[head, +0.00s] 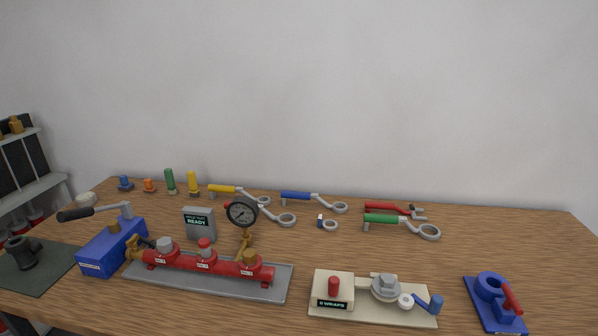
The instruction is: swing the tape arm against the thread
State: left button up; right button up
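The taping station is a cream board (340,310) at the front right of the table. On it a grey round fitting with a hex top (386,286) sits in a holder; its thread is too small to make out. A white tape roll (406,301) is close beside the fitting at its lower right. The blue tape arm (425,302) runs from near the roll to an upright blue knob (437,303). I cannot tell whether the roll touches the fitting. A red knob (333,286) stands at the board's left, behind a small "WRAPS" display. Neither gripper is in view.
A red pipe manifold with a gauge (242,212) lies on a grey tray (200,281) to the left. A blue pump box (110,250) is farther left. A blue clamp (493,295) stands at right. Several wrenches (312,196) lie behind. Bare table surrounds the station.

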aim_at(406, 301)
jog(key=u, duration=1.45)
jog(key=k, duration=1.25)
jog(key=z, duration=1.25)
jog(key=i, duration=0.5)
jog(key=z, duration=0.1)
